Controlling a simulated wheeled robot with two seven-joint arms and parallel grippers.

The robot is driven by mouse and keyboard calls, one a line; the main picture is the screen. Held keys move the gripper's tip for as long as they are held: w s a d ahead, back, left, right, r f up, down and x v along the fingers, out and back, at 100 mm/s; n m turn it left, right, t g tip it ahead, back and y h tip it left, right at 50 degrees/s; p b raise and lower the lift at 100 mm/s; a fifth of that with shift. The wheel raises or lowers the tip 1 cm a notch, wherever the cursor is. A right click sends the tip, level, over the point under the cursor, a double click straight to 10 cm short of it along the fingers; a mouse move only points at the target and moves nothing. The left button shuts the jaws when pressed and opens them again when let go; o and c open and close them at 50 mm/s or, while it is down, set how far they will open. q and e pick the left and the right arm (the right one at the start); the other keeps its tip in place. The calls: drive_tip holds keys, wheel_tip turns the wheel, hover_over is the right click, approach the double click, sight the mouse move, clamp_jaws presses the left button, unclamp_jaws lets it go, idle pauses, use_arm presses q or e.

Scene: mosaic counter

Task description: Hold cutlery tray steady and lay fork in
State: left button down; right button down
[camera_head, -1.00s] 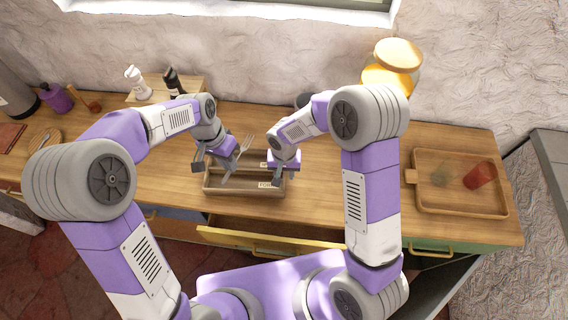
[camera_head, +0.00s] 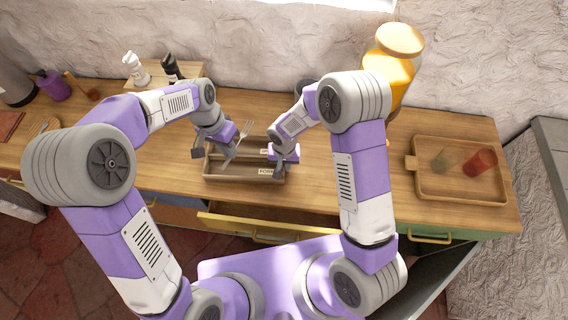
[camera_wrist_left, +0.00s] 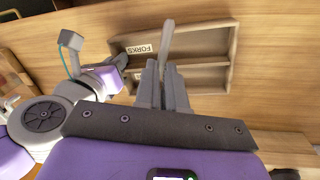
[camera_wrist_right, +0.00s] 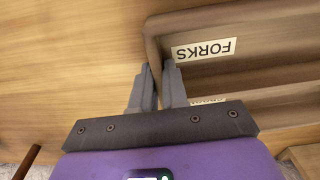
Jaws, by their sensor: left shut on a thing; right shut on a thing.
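The wooden cutlery tray (camera_head: 240,180) lies on the counter with long compartments; a FORKS label (camera_wrist_right: 203,50) marks one at the end by my right gripper. The fork also shows between the fingers in the left wrist view (camera_wrist_left: 167,40). My right gripper (camera_head: 279,172) is shut on the tray's right end wall; the right wrist view shows its fingers (camera_wrist_right: 158,85) at that wall. The gripped part of the fork is hidden.
An open drawer (camera_head: 255,228) juts out below the tray. A yellow jar (camera_head: 385,75) is behind my right arm.

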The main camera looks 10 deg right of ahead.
idle(0.4)
use_arm(q)
drive_tip(key=shift+w+a+f+m+g+y, duration=0.15)
drive_tip(key=shift+w+a+f+m+y, duration=0.35)
drive_tip(key=shift+f+m, duration=1.45)
drive_tip(key=shift+w+a+f+m+g+y, duration=0.25)
drive_tip(key=shift+w+a+f+m, duration=0.5)
drive_tip(key=shift+f+m, duration=1.15)
drive_tip(key=shift+w+a+f+m+g+y, duration=0.1)
drive_tip(key=shift+w+a+f+m+y, duration=0.4)
drive_tip(key=shift+f+m, duration=1.45)
drive_tip(key=shift+w+r+m+h, duration=0.1)
drive_tip(key=shift+r+m+h, duration=0.15)
drive_tip(key=shift+r+m, duration=0.05)
drive_tip(key=c, duration=1.2)
unclamp_jaws()
drive_tip(key=shift+o, duration=0.3)
